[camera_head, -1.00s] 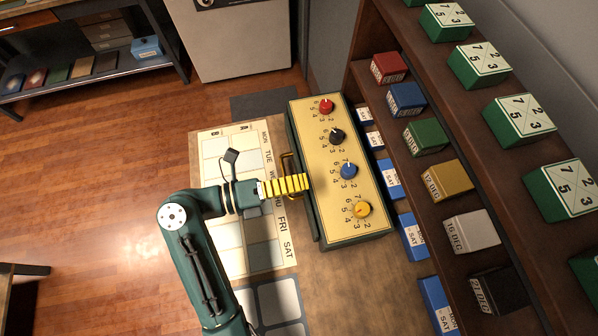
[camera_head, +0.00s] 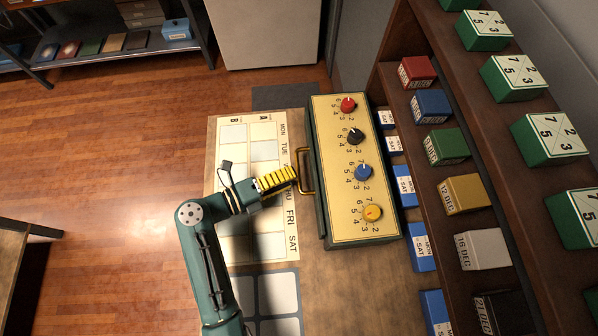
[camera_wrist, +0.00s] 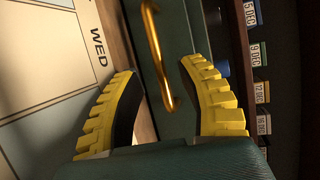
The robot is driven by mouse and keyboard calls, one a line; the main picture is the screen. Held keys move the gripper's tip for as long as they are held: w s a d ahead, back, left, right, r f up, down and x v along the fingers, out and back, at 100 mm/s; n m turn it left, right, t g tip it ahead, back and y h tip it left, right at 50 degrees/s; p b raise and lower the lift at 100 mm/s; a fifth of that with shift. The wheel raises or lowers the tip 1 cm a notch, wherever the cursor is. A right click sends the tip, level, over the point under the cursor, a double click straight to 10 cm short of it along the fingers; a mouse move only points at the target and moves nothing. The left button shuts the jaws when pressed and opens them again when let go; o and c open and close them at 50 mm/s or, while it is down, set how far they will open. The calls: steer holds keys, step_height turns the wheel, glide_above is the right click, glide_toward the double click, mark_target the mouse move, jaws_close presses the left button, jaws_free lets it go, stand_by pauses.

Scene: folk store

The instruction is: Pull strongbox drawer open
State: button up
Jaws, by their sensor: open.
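The strongbox (camera_head: 332,185) is a green box with a yellow top carrying a red, a black, a blue and a yellow dial. It stands on the table beside the shelf. Its brass drawer handle (camera_head: 305,172) is on the left side; it also shows in the wrist view (camera_wrist: 157,55). My gripper (camera_head: 296,173) has yellow ribbed fingers and is left of the handle. In the wrist view my gripper (camera_wrist: 158,75) is open, with the handle appearing between the fingers but not clamped. I cannot tell whether the drawer is slightly out.
A weekday chart (camera_head: 235,205) lies on the table left of the strongbox, under my gripper. The shelf (camera_head: 405,110) on the right holds colored date boxes and numbered green blocks. Small blue boxes (camera_head: 404,186) stand close along the strongbox's right side.

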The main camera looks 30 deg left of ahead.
mark_target(299, 173)
steer(key=x, duration=0.3)
steer(key=shift+w+d, duration=0.15)
steer(key=shift+w, duration=0.05)
jaws_close()
